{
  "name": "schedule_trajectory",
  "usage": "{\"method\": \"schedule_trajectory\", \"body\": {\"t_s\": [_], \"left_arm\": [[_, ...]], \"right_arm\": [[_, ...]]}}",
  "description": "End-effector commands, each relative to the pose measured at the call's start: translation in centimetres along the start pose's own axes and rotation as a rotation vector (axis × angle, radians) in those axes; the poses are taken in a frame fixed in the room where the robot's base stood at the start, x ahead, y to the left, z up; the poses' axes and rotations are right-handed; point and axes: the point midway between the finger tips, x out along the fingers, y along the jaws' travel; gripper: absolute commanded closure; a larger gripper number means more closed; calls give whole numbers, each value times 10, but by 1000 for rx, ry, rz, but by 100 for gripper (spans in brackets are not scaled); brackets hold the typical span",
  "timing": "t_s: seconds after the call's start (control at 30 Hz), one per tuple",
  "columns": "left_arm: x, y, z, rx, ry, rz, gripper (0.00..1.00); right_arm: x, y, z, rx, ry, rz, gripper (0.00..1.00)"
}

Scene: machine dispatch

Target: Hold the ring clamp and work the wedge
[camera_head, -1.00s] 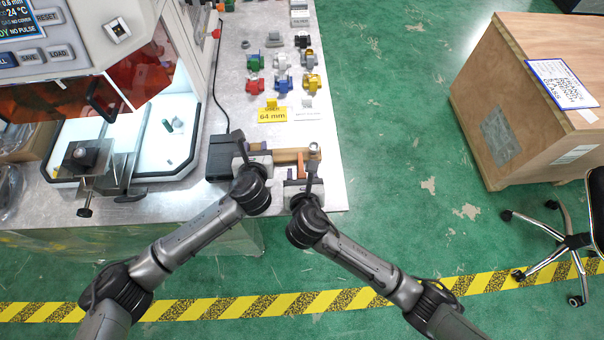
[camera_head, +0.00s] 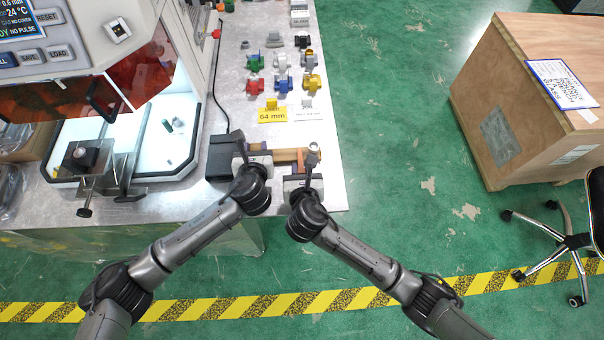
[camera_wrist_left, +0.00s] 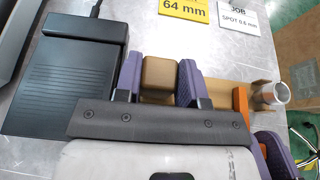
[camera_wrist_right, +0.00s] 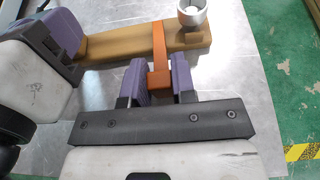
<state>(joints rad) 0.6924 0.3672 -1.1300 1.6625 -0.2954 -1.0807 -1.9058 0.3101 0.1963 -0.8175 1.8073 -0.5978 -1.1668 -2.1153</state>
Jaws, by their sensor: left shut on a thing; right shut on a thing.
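The ring clamp is a tan wooden bar (camera_head: 286,155) lying along the table's front right corner. My left gripper (camera_wrist_left: 160,80) is shut on its left end, with the purple pads on both sides of the wood. A silver ring (camera_wrist_right: 194,14) sits at the clamp's right end; how deep it is seated I cannot tell. The orange wedge (camera_wrist_right: 159,52) lies across the clamp between my left gripper and the ring. My right gripper (camera_wrist_right: 159,82) is shut on the wedge's near end. The wedge also shows in the left wrist view (camera_wrist_left: 240,103); its far tip is unclear.
A black pedal-like box (camera_wrist_left: 68,85) with a cable stands close left of the clamp. A yellow 64 mm card (camera_head: 272,115) and several coloured parts lie behind. The table's right edge is close to the ring.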

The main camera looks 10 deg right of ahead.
Motion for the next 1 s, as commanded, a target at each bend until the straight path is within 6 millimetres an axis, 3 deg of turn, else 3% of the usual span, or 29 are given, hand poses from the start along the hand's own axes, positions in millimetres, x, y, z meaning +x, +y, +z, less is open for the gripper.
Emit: {"method": "schedule_trajectory", "body": {"t_s": [0.1, 0.33, 0.37, 0.63, 1.0], "left_arm": [[0, 0, -1, 0, 2, 0, 94], [0, 0, -1, 1, 1, 0, 94], [0, 0, -1, 1, 1, 0, 94], [0, 0, -1, 1, 2, 0, 94], [0, 0, -1, 0, 2, 0, 94]], "right_arm": [[13, -1, 5, -1, 0, -2, 100], [13, -1, 5, 0, 1, -1, 100], [13, -1, 5, 0, 1, -1, 74], [13, -1, 5, 0, 1, -1, 49], [2, 0, 4, 0, 1, 0, 49]]}}
